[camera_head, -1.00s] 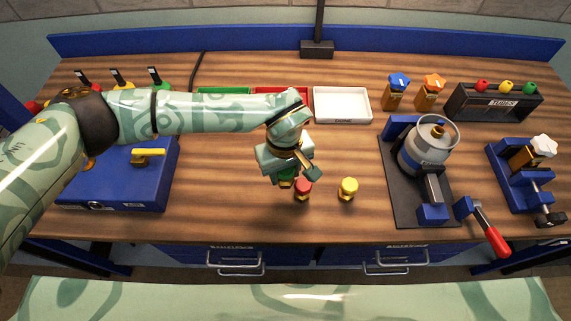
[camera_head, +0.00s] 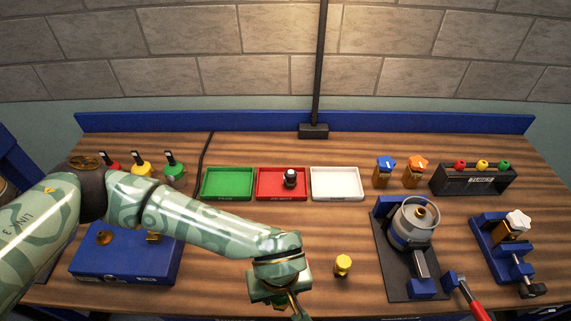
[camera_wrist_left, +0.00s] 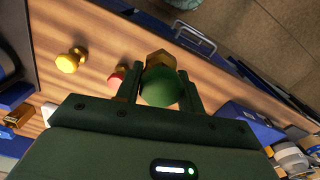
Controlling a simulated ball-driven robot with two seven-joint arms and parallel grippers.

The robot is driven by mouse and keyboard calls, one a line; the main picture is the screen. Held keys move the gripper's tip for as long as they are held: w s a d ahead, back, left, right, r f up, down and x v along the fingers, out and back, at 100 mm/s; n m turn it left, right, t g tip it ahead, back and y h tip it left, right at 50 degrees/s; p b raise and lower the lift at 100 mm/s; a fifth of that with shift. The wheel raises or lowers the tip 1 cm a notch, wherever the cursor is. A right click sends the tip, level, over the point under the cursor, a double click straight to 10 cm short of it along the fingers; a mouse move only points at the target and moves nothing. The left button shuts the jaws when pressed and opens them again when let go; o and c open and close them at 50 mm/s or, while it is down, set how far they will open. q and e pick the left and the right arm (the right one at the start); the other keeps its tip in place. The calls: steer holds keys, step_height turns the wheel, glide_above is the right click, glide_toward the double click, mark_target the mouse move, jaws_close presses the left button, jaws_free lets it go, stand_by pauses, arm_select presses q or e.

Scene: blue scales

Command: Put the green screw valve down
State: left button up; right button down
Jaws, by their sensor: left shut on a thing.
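My left gripper (camera_head: 290,300) is low over the front of the bench, left of the yellow screw valve (camera_head: 343,265). In the left wrist view its fingers (camera_wrist_left: 160,95) are shut on the green screw valve (camera_wrist_left: 162,88), with its round green top toward the camera and a brass part beyond. The gripper hides the green valve in the head view. I cannot tell whether the valve touches the bench. A red valve (camera_wrist_left: 116,78) stands close beside it, with the yellow valve farther left in the wrist view. My right gripper is not in view.
A blue box (camera_head: 125,262) is left, a clamped canister (camera_head: 408,225) right. Bare wood lies between trays and gripper.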

arm_select(q)
steer(key=w+a+r+m+b, duration=0.1)
steer(key=w+a+b, duration=0.3)
steer(key=a, duration=0.5)
steer(key=w+a+r+m+b, duration=0.1)
steer(key=w+a+r+b, duration=0.3)
steer(key=a+b, duration=0.4)
steer(key=shift+w+a+m, duration=0.3)
steer(key=shift+w+a, duration=0.05)
steer(key=shift+a, duration=0.8)
